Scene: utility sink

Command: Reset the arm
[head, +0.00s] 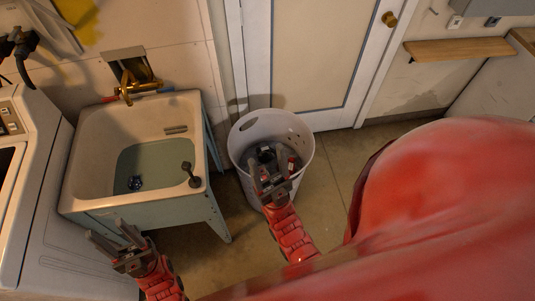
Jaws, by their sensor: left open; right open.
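My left gripper (117,243) is open and empty, low in the head view at the front left, in front of the utility sink (92,150). My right gripper (262,168) is open and reaches over the white bin (243,137), covering part of its near rim and interior. A small red and white item (292,163) shows inside the bin beside the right gripper. I cannot tell what else lies in the bin. A large blurred red shape, too close to make out, fills the right foreground.
The sink holds greenish water with a small dark object (135,183) in it. A dark-headed plunger-like item (190,172) stands at its front right corner. A white machine (35,225) is at the left. A closed door (305,55) and a wooden shelf (460,49) are behind.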

